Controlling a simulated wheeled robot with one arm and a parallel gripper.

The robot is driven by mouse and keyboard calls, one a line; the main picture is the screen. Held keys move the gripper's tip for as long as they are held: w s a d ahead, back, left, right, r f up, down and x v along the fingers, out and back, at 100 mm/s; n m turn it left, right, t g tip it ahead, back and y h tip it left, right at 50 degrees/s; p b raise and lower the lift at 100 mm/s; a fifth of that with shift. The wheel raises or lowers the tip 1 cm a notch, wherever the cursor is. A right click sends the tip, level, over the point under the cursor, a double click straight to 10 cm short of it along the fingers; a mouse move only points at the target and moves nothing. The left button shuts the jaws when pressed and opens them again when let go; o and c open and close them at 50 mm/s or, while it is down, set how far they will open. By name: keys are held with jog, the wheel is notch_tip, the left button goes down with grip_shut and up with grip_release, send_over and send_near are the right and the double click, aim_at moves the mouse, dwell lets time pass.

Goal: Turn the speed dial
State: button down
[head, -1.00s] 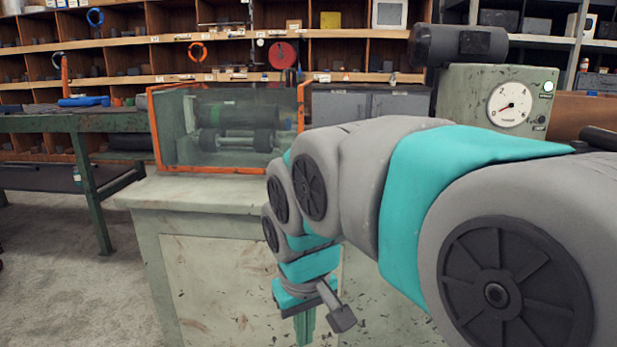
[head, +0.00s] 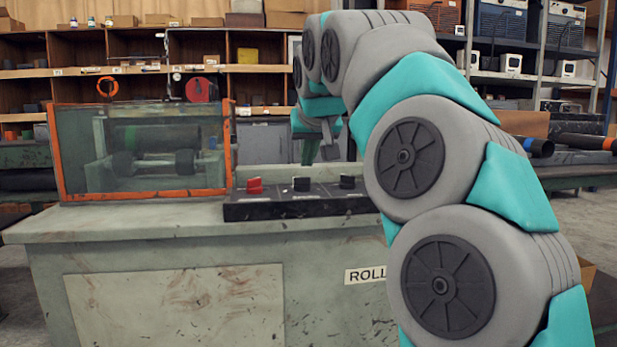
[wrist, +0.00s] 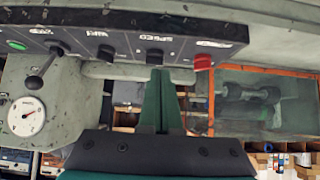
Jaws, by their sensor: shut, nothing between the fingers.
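The black speed dial (head: 302,184) is the middle knob on the dark control panel (head: 290,208), between a red knob (head: 254,186) and another black knob (head: 347,182). In the wrist view the panel appears upside down, and the speed dial (wrist: 154,56) sits by a label that seems to read SPEED. My gripper (head: 309,154) is shut and empty, with its green fingers pointing down above the panel. In the wrist view the fingertips (wrist: 160,74) line up closely with the speed dial; I cannot tell whether they touch it.
A clear guard box with an orange frame (head: 140,150) stands left of the panel on the bench (head: 150,225). The wrist view shows a lever (wrist: 45,62), a green light (wrist: 17,45) and a round gauge (wrist: 27,116) at the left. Shelves stand behind.

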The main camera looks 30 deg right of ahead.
send_near(298, 185)
jog(key=f, duration=0.4)
jog(key=shift+w+f+b, duration=0.1)
jog(key=shift+w+b, duration=0.2)
jog(key=shift+b, duration=0.05)
jog(key=shift+w+d, duration=0.25)
jog(key=shift+w, duration=0.75)
jog(key=shift+w+d, duration=0.3)
jog(key=shift+w, duration=0.5)
